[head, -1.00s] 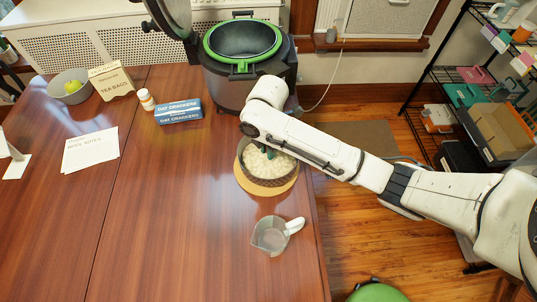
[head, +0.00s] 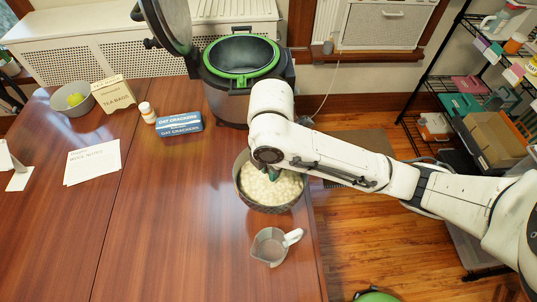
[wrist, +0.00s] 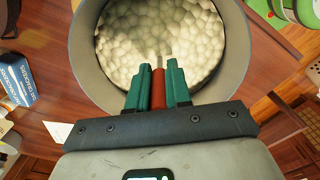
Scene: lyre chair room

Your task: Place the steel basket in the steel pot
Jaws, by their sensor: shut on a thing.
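The steel basket (head: 269,205) is a round, grey-walled vessel filled with pale, rounded lumps. It is level near the table's right edge, below my arm in the head view. Its rim and contents also show in the wrist view (wrist: 86,62). My gripper (wrist: 158,82) is shut on a red upright piece between its teal fingers, at the basket's near side in the wrist view. The basket's underside is hidden, so I cannot tell its height above the table. The steel pot (head: 225,98) is dark with a green rim, at the table's back, its lid (head: 165,25) raised.
A clear jug (head: 268,246) stands just in front of the basket. An oat crackers box (head: 180,124) and a small bottle (head: 147,112) stand left of the pot. Papers (head: 92,162) lie further left. The middle of the table (head: 165,215) is clear.

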